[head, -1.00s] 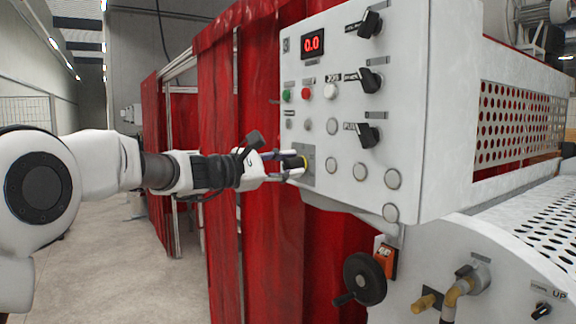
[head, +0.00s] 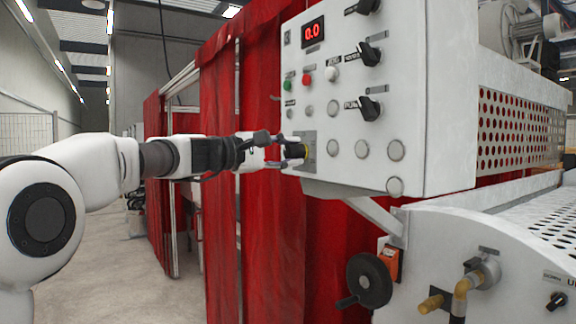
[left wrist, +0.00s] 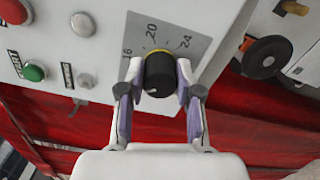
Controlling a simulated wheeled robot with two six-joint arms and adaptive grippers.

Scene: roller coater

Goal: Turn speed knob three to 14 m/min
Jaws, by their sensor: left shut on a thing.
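The speed knob (left wrist: 160,75) is black with a yellow ring at its base. It sits on a grey scale plate (left wrist: 176,30) on the panel, where 16, 20 and 24 can be read; the rest of the scale is hidden. My left gripper (left wrist: 160,88) is shut on this knob, one finger on each side. In the head view my left gripper (head: 296,154) reaches the panel's lower left corner, and the knob (head: 305,150) is mostly covered by its fingers. The red display (head: 313,31) reads 0.0. My right gripper is not in view.
The white control panel (head: 410,150) carries several black switches, a green button (head: 286,85), a red button (head: 305,79) and blank round caps. Red curtains (head: 222,95) hang behind my arm. A black handwheel (head: 369,278) stands below. Open floor lies at the left.

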